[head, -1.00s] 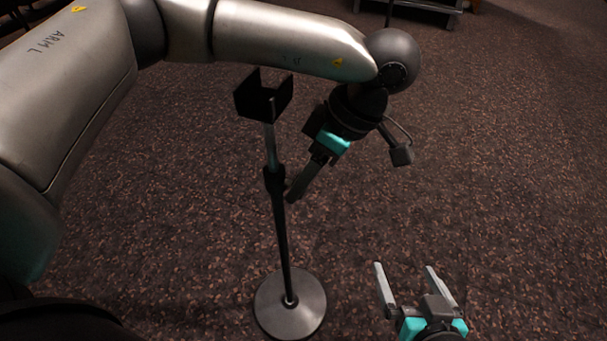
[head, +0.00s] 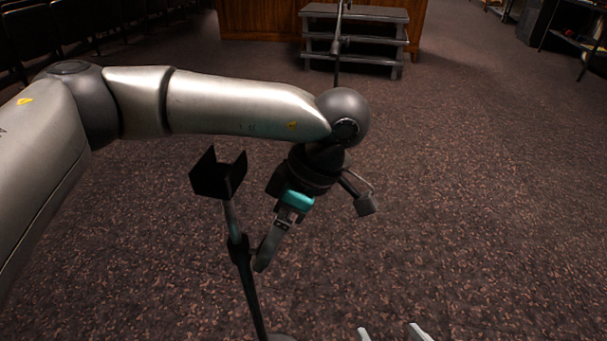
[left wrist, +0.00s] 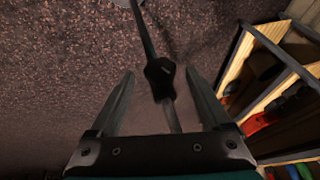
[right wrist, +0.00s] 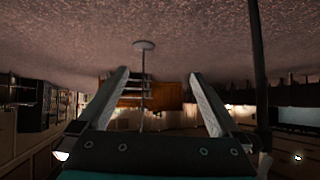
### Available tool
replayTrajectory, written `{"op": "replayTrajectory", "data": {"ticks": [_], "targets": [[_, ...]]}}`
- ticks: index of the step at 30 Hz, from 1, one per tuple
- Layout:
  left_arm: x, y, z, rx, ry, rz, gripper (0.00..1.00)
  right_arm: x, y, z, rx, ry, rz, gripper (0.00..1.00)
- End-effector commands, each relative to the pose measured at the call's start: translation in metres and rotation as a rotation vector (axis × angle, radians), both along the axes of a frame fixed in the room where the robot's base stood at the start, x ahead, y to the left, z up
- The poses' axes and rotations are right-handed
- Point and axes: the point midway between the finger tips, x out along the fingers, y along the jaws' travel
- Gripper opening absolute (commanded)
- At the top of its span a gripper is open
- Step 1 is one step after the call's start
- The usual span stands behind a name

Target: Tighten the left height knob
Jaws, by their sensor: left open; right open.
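A thin dark stand (head: 253,295) with a forked bracket (head: 218,178) on top rises from the floor. Its black height clutch (head: 240,250) is partway up the pole. The clutch also shows in the left wrist view (left wrist: 160,76), between my left fingers; which part of it is the knob I cannot tell. My left gripper (head: 263,264) is open just right of the clutch, pointing down. In its wrist view (left wrist: 160,88) a gap shows on both sides of the clutch. My right gripper (head: 393,333) is open and empty at the bottom edge.
Grey steps (head: 355,38) stand at the back before a wooden front (head: 258,22), with a thin pole (head: 338,55) by them. Dark chairs (head: 60,35) line the back left. Shelves (left wrist: 270,80) show in the left wrist view. The carpet around the stand is clear.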

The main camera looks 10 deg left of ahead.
Motion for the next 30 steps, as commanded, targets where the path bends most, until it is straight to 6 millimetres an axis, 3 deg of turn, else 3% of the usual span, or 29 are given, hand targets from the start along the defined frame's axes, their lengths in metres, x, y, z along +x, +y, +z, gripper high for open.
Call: {"op": "replayTrajectory", "data": {"ticks": [20, 23, 30], "targets": [[0.011, -0.023, 0.055, -0.001, 0.001, 0.000, 0.81, -0.040, -0.052, 0.007, -0.172, 0.375, -0.068, 1.00], [0.016, -0.034, 0.082, -0.002, -0.002, -0.002, 0.81, -0.051, -0.063, 0.002, -0.203, 0.472, -0.085, 1.00], [0.022, -0.046, 0.107, -0.001, 0.000, -0.001, 0.81, -0.050, -0.062, -0.028, -0.209, 0.511, -0.080, 1.00]]}}
